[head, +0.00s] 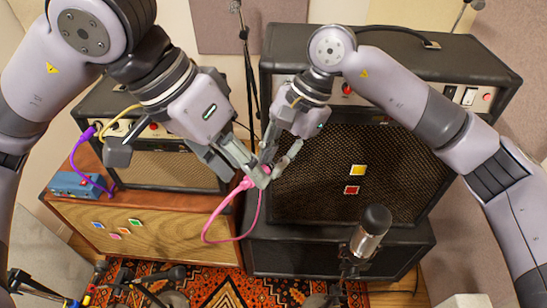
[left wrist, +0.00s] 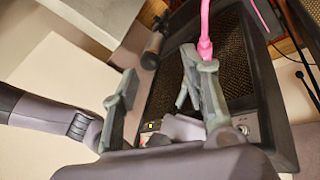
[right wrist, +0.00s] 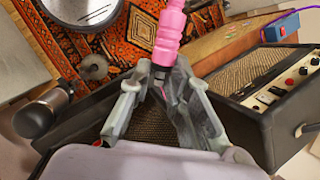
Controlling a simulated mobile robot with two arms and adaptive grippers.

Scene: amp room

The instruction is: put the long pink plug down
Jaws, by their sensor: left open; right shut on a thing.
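The long pink plug (head: 248,183) is up in the air in front of the big black amp, with its pink cable looping down below it. My right gripper (head: 276,170) is shut on the plug. In the right wrist view the plug (right wrist: 168,38) stands out beyond the fingertips, its dark end between them. My left gripper (head: 244,168) is open, close beside the right one. In the left wrist view the plug (left wrist: 205,42) shows just past one finger of the left gripper (left wrist: 160,68); nothing sits between its fingers. The fingers partly hide the plug in the head view.
The black amp (head: 330,130) stands behind the grippers on a black cabinet (head: 340,250). A smaller amp (head: 175,168) stands on a brown cabinet (head: 150,232), beside a blue box (head: 80,184) with a purple plug (head: 88,133). A microphone (head: 370,232) stands at the front right, above a patterned rug (head: 230,290).

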